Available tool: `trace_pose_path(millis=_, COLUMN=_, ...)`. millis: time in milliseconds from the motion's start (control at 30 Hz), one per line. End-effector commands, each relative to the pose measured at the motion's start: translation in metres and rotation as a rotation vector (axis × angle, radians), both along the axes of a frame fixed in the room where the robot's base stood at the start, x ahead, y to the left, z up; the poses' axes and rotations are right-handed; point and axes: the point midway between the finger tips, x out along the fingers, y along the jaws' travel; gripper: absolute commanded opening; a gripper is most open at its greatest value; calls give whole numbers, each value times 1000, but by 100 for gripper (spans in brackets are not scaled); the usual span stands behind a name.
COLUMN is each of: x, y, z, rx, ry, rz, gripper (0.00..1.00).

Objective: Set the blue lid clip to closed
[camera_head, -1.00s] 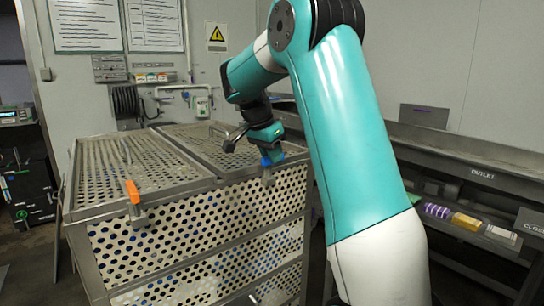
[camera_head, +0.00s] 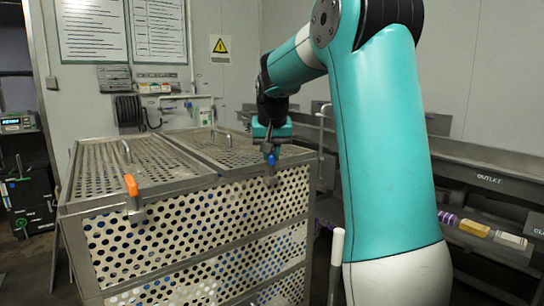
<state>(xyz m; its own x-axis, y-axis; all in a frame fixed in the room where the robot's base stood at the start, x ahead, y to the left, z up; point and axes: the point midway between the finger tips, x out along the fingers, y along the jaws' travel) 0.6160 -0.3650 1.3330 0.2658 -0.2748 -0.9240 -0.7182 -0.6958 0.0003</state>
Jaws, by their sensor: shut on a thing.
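The blue lid clip (camera_head: 271,160) is on the front top edge of the perforated metal basket (camera_head: 195,185), on its right part. Its blue part stands up at the lid edge, with a metal plate below it on the basket's front. My gripper (camera_head: 270,150) points down over the clip and is shut on it. The fingers partly hide the clip, so its exact angle is hard to tell. The right perforated lid (camera_head: 216,150) lies flat on the basket behind the clip.
An orange clip (camera_head: 131,185) stands on the left part of the same front edge. Lid handles (camera_head: 125,150) rise from the lids. A dark outlet bench (camera_head: 470,178) with several small packs stands at right. A white post (camera_head: 337,250) rises beside my arm.

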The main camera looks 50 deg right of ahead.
Motion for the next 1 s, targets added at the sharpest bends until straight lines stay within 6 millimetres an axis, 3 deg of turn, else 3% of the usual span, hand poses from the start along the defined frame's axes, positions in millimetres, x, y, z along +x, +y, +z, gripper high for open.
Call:
trace_pose_path(millis=500, x=3, y=3, z=2, rx=-2, ry=-3, rz=427, gripper=0)
trace_pose_path(millis=1000, x=4, y=5, z=2, rx=-4, ry=-4, rz=579, gripper=0)
